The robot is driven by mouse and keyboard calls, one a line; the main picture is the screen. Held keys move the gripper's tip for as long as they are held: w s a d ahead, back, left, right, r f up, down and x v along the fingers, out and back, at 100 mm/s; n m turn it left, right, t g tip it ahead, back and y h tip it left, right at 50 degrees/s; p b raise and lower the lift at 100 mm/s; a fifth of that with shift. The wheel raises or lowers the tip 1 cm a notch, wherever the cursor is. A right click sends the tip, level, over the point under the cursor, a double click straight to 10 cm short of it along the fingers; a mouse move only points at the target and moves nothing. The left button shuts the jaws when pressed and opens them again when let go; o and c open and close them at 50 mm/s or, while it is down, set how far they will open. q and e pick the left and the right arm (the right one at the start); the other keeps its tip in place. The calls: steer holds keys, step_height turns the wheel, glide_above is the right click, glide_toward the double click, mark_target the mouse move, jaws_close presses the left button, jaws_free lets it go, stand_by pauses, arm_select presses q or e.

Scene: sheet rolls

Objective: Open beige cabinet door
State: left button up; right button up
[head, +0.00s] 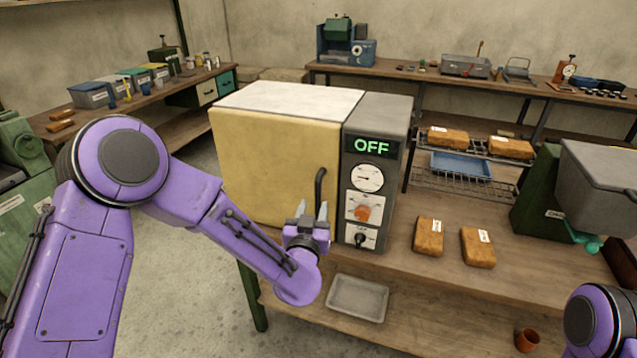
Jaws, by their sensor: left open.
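The beige cabinet door (268,165) is the front of a box-shaped unit on the wooden bench, and it is closed. Its black curved handle (319,188) is at the door's right edge. A grey control panel (373,165) with a lit green OFF display, a dial and knobs is to the right of the door. My left gripper (312,212) is open, with its fingers pointing up at the lower part of the handle. I cannot tell whether the fingers touch the handle. Part of my right arm shows at the lower right, but its gripper is out of view.
Two brown blocks (429,236) lie on the bench (400,290) right of the unit. A wire rack (462,180) with more blocks and a blue tray stands behind them. A grey tray (357,298) is below the gripper. Open floor (185,260) lies left of the bench.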

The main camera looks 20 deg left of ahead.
mark_target(318, 193)
arm_select(q)
steer(key=w+p, duration=0.1)
steer(key=w, duration=0.2)
steer(key=w+a+p, duration=0.1)
steer(key=w, duration=0.3)
steer(key=shift+w+a, duration=0.2)
steer(key=shift+w+f, duration=0.2)
steer(key=shift+w, duration=0.35)
jaws_close()
